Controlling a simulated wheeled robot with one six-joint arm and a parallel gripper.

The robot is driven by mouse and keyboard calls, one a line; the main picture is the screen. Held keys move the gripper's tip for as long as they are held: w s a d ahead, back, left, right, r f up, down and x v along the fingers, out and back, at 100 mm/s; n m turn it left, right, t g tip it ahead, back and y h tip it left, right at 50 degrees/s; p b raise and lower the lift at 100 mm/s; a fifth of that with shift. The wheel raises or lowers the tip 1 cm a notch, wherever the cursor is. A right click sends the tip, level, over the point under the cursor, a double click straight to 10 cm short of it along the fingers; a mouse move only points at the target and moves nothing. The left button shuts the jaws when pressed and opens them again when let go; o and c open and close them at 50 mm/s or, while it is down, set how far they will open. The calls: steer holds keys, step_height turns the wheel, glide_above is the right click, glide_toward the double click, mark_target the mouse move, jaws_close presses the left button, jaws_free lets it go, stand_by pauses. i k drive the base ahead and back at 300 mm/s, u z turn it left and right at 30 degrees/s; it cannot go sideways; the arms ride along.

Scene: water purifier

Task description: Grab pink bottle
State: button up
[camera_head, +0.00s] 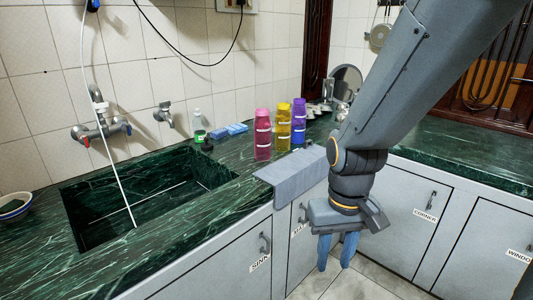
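The pink bottle (262,135) stands upright on the green marble counter, at the left end of a row of bottles. A yellow bottle (283,127) and a purple bottle (299,122) stand to its right. My gripper (337,252) hangs in front of the counter, right of and lower in the picture than the pink bottle, apart from it. Its two blue fingers point down, with a gap between them and nothing visible in it. The arm covers part of the counter's back right.
A grey cloth or panel (292,175) lies over the counter's front edge between the bottles and my gripper. The sink (90,233) is at left, with a tap (100,130) and white hose. Blue sponges (228,131) lie left of the bottles. Cabinets (420,210) stand below.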

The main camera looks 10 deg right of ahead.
mark_target(262, 122)
steer(key=u, duration=0.35)
steer(key=k, duration=0.2)
steer(key=z, duration=1.1)
steer(key=i, duration=1.15)
steer(key=u, duration=0.55)
